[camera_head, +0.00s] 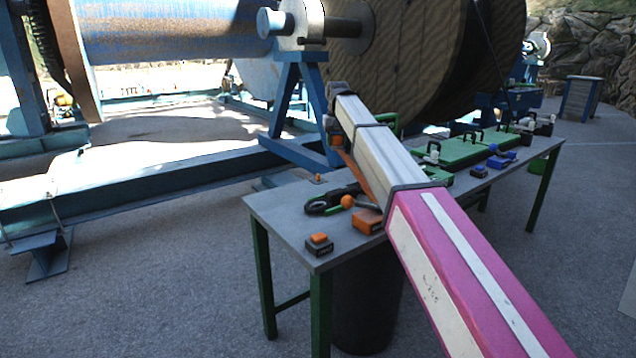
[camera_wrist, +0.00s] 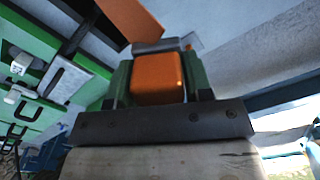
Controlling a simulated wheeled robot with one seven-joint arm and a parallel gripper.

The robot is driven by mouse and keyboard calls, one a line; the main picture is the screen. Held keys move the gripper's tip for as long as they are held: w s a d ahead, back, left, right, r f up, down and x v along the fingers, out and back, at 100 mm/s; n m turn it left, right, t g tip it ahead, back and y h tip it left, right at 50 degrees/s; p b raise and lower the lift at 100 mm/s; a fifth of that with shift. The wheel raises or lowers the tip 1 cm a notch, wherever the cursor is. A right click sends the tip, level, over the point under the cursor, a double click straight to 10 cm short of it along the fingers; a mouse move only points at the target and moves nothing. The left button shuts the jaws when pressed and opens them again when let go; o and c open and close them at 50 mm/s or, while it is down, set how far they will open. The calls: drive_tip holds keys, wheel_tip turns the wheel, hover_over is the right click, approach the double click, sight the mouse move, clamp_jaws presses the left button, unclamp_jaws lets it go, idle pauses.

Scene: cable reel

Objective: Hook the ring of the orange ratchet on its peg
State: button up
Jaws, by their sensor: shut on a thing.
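My gripper (camera_wrist: 160,97) is shut on an orange block-like part (camera_wrist: 158,76), which sits between its green fingers in the wrist view. I take this part to be the orange ratchet; its ring cannot be made out. In the head view, my arm hides most of the gripper, and a bit of orange (camera_head: 336,140) shows at its far end, above the table. A long orange strip (camera_head: 366,176) slants down beside my arm. A small orange upright (camera_head: 318,179), possibly a peg, stands at the table's far left edge, apart from the gripper.
The grey table (camera_head: 283,215) carries an orange-topped block (camera_head: 319,243), an orange box (camera_head: 367,222), an orange ball (camera_head: 347,201) and a black coil (camera_head: 322,205). Green cases (camera_head: 465,148) lie further right. A blue stand (camera_head: 299,105) and large wooden reel (camera_head: 415,60) rise behind.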

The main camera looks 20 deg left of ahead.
drive_tip(key=w+a+n, duration=0.5)
drive_tip(key=w+a, duration=0.1)
drive_tip(key=w, duration=0.1)
drive_tip(key=shift+a+n, duration=0.35)
drive_tip(key=shift+n, duration=0.05)
drive_tip(key=shift+f, duration=0.1)
idle(0.4)
wheel_tip(320, 180, down, 11)
idle(2.1)
drive_tip(key=shift+f, duration=1.65)
idle(2.2)
